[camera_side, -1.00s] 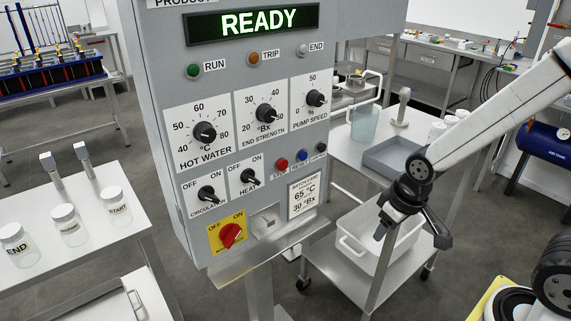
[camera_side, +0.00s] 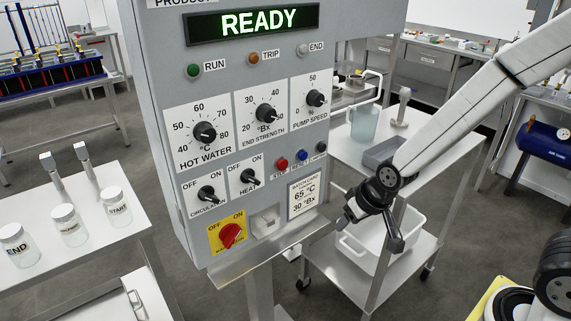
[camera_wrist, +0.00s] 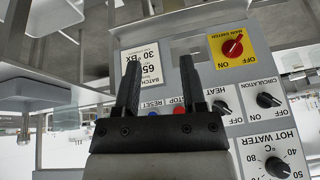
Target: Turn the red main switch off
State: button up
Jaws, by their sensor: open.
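The red main switch (camera_side: 231,235) is a rotary knob on a yellow plate at the panel's lower left. In the side view its handle is tilted, leaning up to the right toward the ON label. The wrist view also shows the switch (camera_wrist: 232,47), upside down, near the top right. My gripper (camera_side: 372,226) is to the right of the panel, apart from it, in front of the white bin. In the wrist view its two fingers (camera_wrist: 160,80) are spread and empty, with the switch beyond them to the right.
The grey control panel (camera_side: 222,165) has several black knobs and a display reading READY. A metal shelf (camera_side: 270,252) juts out under the switch. A trolley with a white bin (camera_side: 405,235) stands right of the panel. Jars (camera_side: 68,225) stand on the left table.

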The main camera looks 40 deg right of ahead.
jog(key=w+a+f+m+t, duration=0.2)
jog(key=w+a+f+t, duration=0.1)
jog(key=w+a, duration=0.3)
jog(key=w+a+f+m+t, duration=0.2)
jog(key=w+a+f+t, duration=0.15)
jog(key=w, duration=0.35)
jog(key=m+t, duration=0.4)
jog(key=t, duration=0.3)
send_near(233, 241)
jog(key=shift+w, duration=1.05)
jog(key=shift+a+r+g+h, duration=0.1)
jog(key=shift+g+h, duration=0.15)
jog(key=shift+h, duration=0.05)
jog(key=shift+w, duration=0.15)
jog(key=shift+w, duration=3.75)
grip_shut()
